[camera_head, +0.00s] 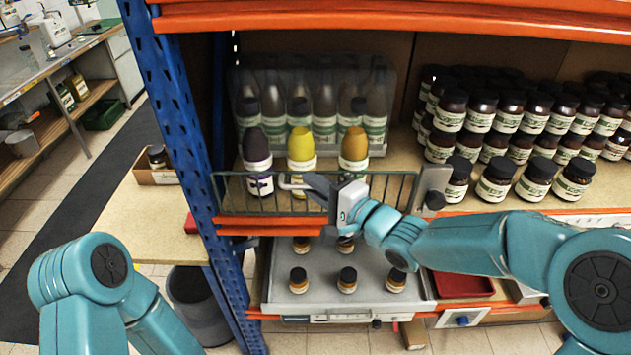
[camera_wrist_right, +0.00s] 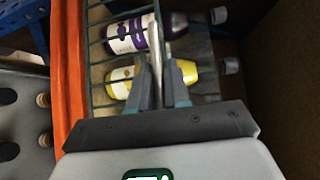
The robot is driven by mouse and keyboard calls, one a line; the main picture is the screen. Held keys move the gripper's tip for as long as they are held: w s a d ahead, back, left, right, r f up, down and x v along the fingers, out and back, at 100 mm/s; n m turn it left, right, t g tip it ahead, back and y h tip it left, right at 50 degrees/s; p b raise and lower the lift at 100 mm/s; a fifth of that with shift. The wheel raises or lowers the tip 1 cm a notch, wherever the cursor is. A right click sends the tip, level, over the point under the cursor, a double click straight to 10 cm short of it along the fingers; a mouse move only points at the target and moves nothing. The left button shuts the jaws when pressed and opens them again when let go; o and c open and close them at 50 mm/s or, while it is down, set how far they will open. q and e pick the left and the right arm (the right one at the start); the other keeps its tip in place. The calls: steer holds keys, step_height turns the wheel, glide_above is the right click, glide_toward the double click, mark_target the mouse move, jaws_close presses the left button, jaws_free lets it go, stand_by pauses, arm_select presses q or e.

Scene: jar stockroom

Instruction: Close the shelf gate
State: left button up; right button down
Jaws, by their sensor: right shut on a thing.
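The shelf gate (camera_head: 404,191) is a low green wire frame. It stands upright across the front of the shelf bay, from the blue post to a grey plate with a black knob (camera_head: 433,188). I cannot tell if it is latched. Its pale bar handle (camera_head: 288,183) is near the left half. My right gripper (camera_head: 312,187) is shut on the handle. In the right wrist view, the handle (camera_wrist_right: 156,48) lies between the fingertips (camera_wrist_right: 160,82) and the gate wires (camera_wrist_right: 92,45) run alongside. My left gripper is out of view; only part of my left arm shows.
Dark, yellow and amber bottles (camera_head: 301,146) stand close behind the gate, with clear-packed bottles behind them. Many dark jars (camera_head: 495,178) fill the shelf to the right. Below is a grey tray (camera_head: 322,298) with small jars. A blue post (camera_head: 172,110) edges the left.

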steer(key=shift+w+d+r, duration=0.1)
steer(key=shift+r, duration=0.1)
stand_by(0.3)
steer(key=c, duration=1.3)
jaws_free()
steer(key=shift+o, duration=0.4)
steer(key=shift+w+f, duration=0.15)
steer(key=shift+s+d, duration=0.25)
steer(key=shift+s, duration=0.2)
steer(key=b+v, duration=0.2)
steer(key=v, duration=1.3)
steer(key=shift+d, duration=0.15)
